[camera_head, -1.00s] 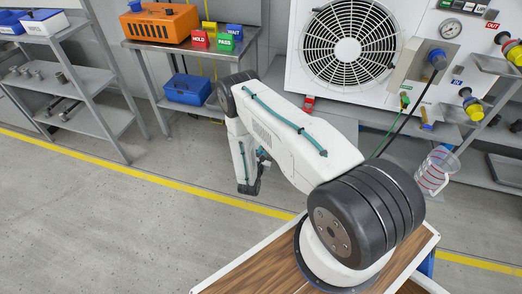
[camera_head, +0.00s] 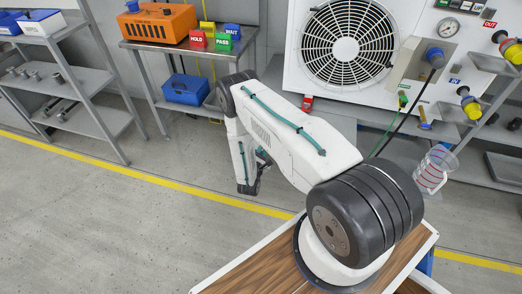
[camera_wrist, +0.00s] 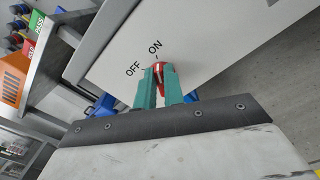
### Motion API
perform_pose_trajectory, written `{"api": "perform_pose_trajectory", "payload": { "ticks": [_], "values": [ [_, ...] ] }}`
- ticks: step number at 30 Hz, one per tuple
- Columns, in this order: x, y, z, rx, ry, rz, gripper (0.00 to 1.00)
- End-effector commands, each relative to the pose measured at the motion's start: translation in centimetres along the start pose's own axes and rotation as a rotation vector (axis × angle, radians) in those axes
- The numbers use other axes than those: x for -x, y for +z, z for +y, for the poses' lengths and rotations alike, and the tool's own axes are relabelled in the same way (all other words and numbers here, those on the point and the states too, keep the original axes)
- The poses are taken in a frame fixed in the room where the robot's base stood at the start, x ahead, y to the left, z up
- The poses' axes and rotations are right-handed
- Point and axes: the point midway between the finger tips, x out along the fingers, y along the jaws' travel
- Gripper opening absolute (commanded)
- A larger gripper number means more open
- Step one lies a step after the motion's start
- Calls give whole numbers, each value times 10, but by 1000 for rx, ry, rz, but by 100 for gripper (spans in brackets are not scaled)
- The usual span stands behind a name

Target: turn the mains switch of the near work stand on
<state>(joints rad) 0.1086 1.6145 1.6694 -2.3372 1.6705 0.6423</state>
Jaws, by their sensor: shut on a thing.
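The mains switch (camera_wrist: 160,66) shows in the wrist view as a red knob on a pale panel (camera_wrist: 210,40). The labels OFF and ON are printed beside it. My gripper (camera_wrist: 159,78) has its two green fingers on either side of the red knob and is shut on it. The fingers hide part of the knob, and I cannot tell for certain which label it points to.
A steel table holds an orange case (camera_head: 158,23) and coloured blocks (camera_head: 197,40), with a blue toolbox (camera_head: 187,89) below. A grey shelf rack (camera_head: 85,75) stands left. A large fan unit (camera_head: 345,48) and a measuring jug (camera_head: 435,168) are right. The floor left of my arm is clear.

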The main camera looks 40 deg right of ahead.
Motion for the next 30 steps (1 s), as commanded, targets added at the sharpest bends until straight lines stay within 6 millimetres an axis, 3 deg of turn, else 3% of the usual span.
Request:
{"api": "perform_pose_trajectory", "payload": {
  "ticks": [5,8,9,19,30],
  "values": [
    [-1,2,-3,0,-7,-6,0],
    [-1,2,-2,1,-6,-5,29],
    [-1,1,-2,1,-5,-4,32],
    [7,-1,1,2,1,2,32],
    [65,-1,0,3,1,3,32]
  ]
}}
